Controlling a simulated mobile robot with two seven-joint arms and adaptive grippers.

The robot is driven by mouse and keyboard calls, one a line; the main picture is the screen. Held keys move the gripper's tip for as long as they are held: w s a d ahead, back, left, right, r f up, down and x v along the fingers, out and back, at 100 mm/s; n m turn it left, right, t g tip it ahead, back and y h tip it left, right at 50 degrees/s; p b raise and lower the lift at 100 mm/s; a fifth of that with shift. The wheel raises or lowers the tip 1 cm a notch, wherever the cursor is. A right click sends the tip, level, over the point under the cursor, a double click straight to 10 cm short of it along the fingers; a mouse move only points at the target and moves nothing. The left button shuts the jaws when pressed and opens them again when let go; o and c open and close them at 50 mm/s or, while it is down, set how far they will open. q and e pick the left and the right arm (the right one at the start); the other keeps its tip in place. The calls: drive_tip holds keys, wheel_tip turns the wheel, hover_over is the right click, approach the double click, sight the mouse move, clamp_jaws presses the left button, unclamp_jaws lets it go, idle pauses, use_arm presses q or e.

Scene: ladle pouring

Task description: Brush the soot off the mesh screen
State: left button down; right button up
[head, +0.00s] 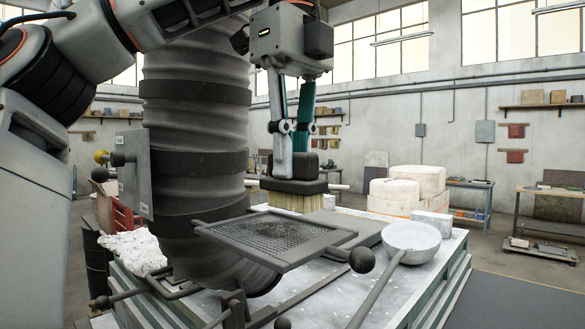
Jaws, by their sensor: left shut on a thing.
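The mesh screen (270,233) is a dark framed grid in the lower middle of the head view. It lies roughly flat, with darker soot patches showing on the mesh. My left gripper (291,150) hangs from above behind the screen. Its fingers are shut on the dark block handle of a brush (293,187). The brush's pale bristles (290,201) point down, near the screen's far right edge. I cannot tell whether the bristles touch the screen. My right gripper is not in view.
A pale ladle (411,240) with a long handle rests at the right of the light worktable (385,290). A large ribbed dark column (196,130) stands left of the screen. A crumpled white cloth (133,251) lies at the left. Wrapped sacks (418,180) stand behind.

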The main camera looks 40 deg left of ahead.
use_arm(q)
drive_tip(key=shift+r, duration=0.65)
drive_tip(key=shift+r, duration=1.5)
